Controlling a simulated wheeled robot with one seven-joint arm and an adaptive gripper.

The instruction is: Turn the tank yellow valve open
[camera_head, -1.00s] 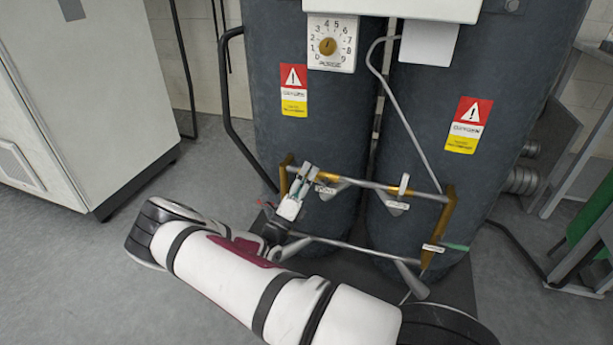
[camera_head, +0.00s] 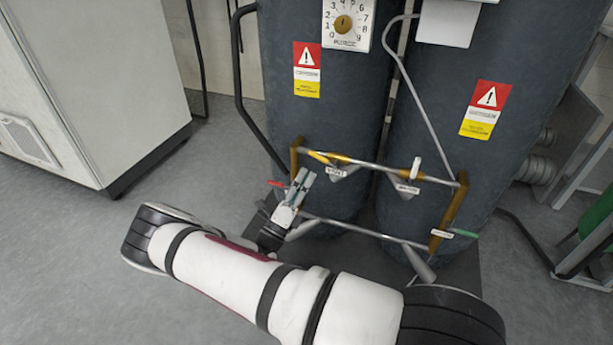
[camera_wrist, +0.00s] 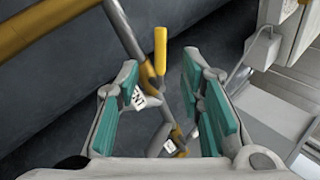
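The yellow valve handle (camera_head: 320,157) is at the left end of the upper pipe, in front of the left dark tank (camera_head: 325,110). In the wrist view, the yellow handle (camera_wrist: 160,50) stands beyond the fingertips, roughly in line with the gap between them. My gripper (camera_head: 304,177) is just below the valve in the head view. In the wrist view, my gripper (camera_wrist: 160,85) has its two teal-padded fingers spread apart, with nothing clamped between them. The handle appears clear of both fingers.
A red handle (camera_head: 277,184) lies just left of my gripper. A green handle (camera_head: 463,233) is on the right brass pipe. A lower pipe (camera_head: 365,230) crosses below. A white cabinet (camera_head: 85,90) stands left, with bare floor (camera_head: 195,175) between.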

